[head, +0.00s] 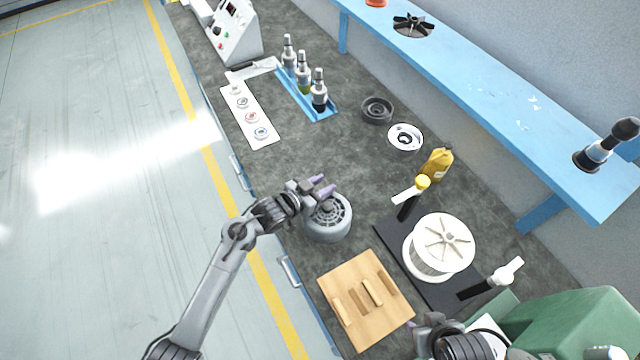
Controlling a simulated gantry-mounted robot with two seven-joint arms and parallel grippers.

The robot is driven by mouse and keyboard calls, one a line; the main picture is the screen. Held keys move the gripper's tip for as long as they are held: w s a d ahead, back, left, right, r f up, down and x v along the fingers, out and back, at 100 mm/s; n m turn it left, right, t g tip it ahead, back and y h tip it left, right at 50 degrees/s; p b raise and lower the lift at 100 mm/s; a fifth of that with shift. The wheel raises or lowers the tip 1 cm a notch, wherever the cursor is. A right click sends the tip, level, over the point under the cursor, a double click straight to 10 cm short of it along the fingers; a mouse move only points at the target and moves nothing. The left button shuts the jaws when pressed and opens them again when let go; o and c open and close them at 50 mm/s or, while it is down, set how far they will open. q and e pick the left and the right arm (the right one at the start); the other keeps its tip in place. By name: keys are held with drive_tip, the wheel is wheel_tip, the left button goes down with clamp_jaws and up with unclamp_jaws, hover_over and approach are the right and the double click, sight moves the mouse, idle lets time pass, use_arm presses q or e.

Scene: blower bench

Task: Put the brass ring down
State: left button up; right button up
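I cannot pick out a brass ring in the head view; if it is between my fingers, it is too small or hidden. My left gripper (323,187) is over the far edge of a round grey housing (328,222) with a slotted top. Its two purple fingertips show close together, and I cannot tell whether they hold anything or touch the housing. My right gripper (430,325) is at the bottom edge, near the wooden board, partly hidden by its own arm.
A wooden board (345,280) with slats lies in front of the housing. A white spoked wheel (445,240) stands on a black base to the right.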

use_arm(q)
drive_tip(key=shift+s+f, duration=0.3)
drive_tip(key=shift+f, duration=0.3)
drive_tip(key=shift+s+a+r+p, duration=0.1)
drive_tip(key=shift+s+r+p, duration=0.1)
drive_tip(key=shift+r+p, duration=0.25)
use_arm(e)
drive_tip(key=shift+s+r, duration=0.1)
drive_tip(key=shift+r, duration=0.15)
use_arm(q)
drive_tip(key=r+p+v, duration=0.1)
drive_tip(key=p+v, duration=0.1)
drive_tip(key=v, duration=0.8)
drive_tip(key=s+a+f+n+g+y, duration=0.1)
drive_tip(key=s+a+n+g+y, duration=0.2)
drive_tip(key=s, duration=1)
drive_tip(key=s+a+f+n+g+y, duration=0.1)
drive_tip(key=s+a+n+g+y, duration=0.2)
drive_tip(key=s+a+y, duration=0.3)
drive_tip(key=s+a, duration=0.4)
drive_tip(key=s, duration=0.4)
drive_tip(key=shift+g, duration=0.3)
use_arm(e)
drive_tip(key=shift+w+v, duration=0.25)
drive_tip(key=shift+v, duration=0.85)
use_arm(q)
drive_tip(key=shift+s, duration=0.1)
